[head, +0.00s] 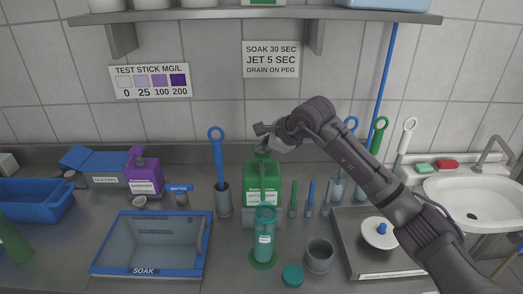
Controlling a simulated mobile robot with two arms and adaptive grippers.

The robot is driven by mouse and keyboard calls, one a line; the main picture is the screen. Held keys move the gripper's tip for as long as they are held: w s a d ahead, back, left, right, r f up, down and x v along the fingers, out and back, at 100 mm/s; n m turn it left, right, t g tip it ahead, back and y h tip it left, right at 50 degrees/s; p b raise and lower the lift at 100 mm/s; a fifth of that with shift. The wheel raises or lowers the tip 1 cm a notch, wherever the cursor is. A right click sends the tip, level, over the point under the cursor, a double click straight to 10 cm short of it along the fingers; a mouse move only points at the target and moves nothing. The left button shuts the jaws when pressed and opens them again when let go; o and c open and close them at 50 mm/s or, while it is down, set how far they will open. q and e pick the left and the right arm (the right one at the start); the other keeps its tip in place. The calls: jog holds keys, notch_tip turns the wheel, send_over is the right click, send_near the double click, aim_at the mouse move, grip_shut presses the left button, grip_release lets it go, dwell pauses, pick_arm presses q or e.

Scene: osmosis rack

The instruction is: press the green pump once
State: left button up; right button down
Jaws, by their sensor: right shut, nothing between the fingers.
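The green pump bottle (262,182) stands upright at the back of the counter, near the middle of the head view. It has a white label and a grey-green pump head (262,149) on top. My right gripper (262,133) is shut and empty, just above the pump head. Whether it touches the pump head cannot be made out. My right arm comes in from the lower right. My left gripper is not in view.
A purple pump bottle (143,174) and the blue-rimmed SOAK tub (207,262) are to the left. A grey cup (319,256) and teal lid (292,275) are in front. A shelf (230,17) hangs above.

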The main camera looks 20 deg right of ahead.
jog(key=shift+w+d+r+p, duration=0.15)
jog(key=shift+r+p, duration=0.5)
jog(key=shift+r, duration=0.5)
jog(key=shift+r, duration=0.15)
notch_tip(320, 180, up, 5)
jog(key=shift+f+p, duration=0.1)
jog(key=shift+p, duration=1.15)
